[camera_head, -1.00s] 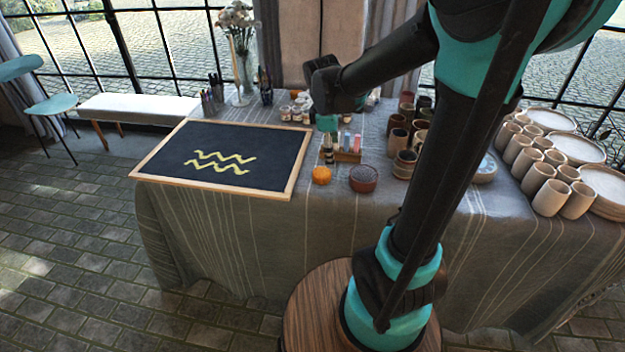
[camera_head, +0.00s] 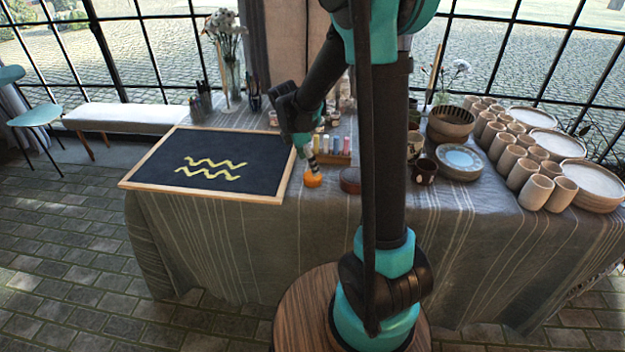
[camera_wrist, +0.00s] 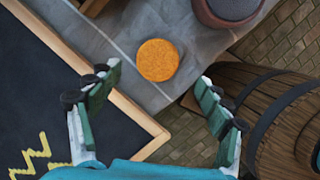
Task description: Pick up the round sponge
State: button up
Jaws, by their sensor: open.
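The round sponge (camera_head: 312,180) is a small orange disc on the grey tablecloth, just right of the framed dark board. In the wrist view the sponge (camera_wrist: 158,60) lies flat, beyond my fingertips and roughly midway between them. My gripper (camera_wrist: 158,82) is open and empty, with a finger on each side of the picture. In the head view my gripper (camera_head: 309,160) is just above and behind the sponge; I cannot tell the exact gap.
The wood-framed board (camera_head: 220,165) with yellow wavy lines lies to the left. A dark red bowl (camera_head: 350,181) stands close right of the sponge, partly behind my arm. Colored chalks in a holder (camera_head: 333,148) stand behind. In the wrist view a barrel (camera_wrist: 280,120) is at right.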

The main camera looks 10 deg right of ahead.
jog(key=shift+x, duration=3.4)
jog(key=shift+w, duration=0.15)
jog(key=c, duration=1)
jog(key=shift+o, duration=0.2)
jog(key=shift+r, duration=0.1)
notch_tip(320, 180, up, 20)
